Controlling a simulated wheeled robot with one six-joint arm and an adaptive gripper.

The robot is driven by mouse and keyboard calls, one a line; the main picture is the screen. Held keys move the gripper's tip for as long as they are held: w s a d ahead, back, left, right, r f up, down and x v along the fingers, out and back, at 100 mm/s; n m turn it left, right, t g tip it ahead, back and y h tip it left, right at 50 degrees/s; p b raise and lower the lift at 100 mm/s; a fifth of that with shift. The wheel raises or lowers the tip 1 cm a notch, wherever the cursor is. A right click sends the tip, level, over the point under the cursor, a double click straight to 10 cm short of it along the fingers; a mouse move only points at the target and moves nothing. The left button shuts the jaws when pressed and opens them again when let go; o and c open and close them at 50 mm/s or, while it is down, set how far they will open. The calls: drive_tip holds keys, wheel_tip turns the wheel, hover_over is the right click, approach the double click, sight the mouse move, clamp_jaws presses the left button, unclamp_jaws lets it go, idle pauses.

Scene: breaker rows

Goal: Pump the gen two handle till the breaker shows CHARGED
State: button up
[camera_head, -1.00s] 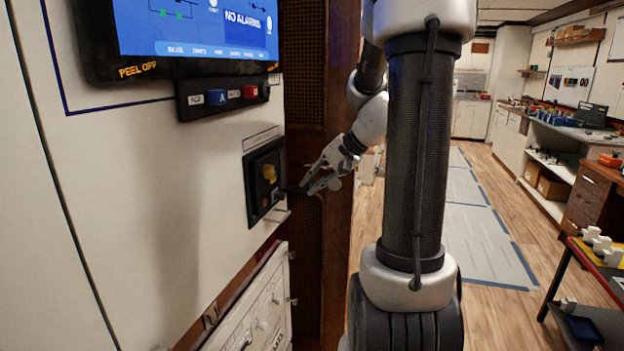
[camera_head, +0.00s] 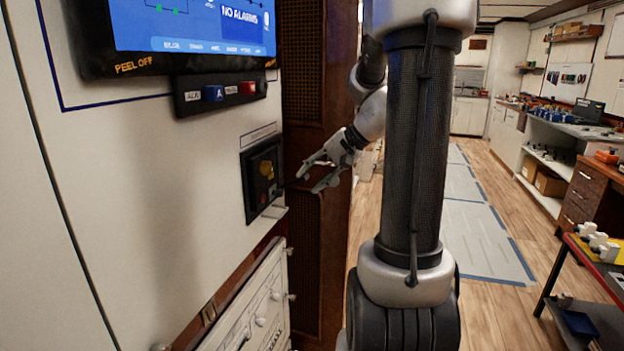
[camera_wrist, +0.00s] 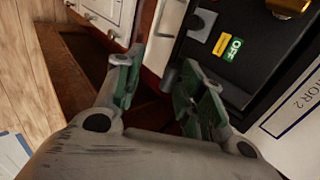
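The gen two breaker (camera_head: 263,178) is a dark panel set in the white cabinet front, with a brass-coloured knob. In the wrist view its black face (camera_wrist: 262,48) carries a green OFF label (camera_wrist: 233,48) and a small yellow label (camera_wrist: 221,43) too small to read. Part of a plate ending "OR 2" shows beside it. My gripper (camera_head: 308,181) is just right of the breaker. In the wrist view my gripper (camera_wrist: 160,82) has its fingers apart. A short grey stub (camera_wrist: 168,79), possibly the handle's end, shows between them; I cannot tell whether it touches a finger.
A screen (camera_head: 195,28) reading NO ALARMS and a strip with blue and red buttons (camera_head: 220,93) are above the breaker. A white drawer-like panel (camera_head: 250,310) is below. A brown wooden panel (camera_head: 318,240) stands behind my gripper. Open floor lies to the right.

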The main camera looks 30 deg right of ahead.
drive_tip(key=v, duration=1.1)
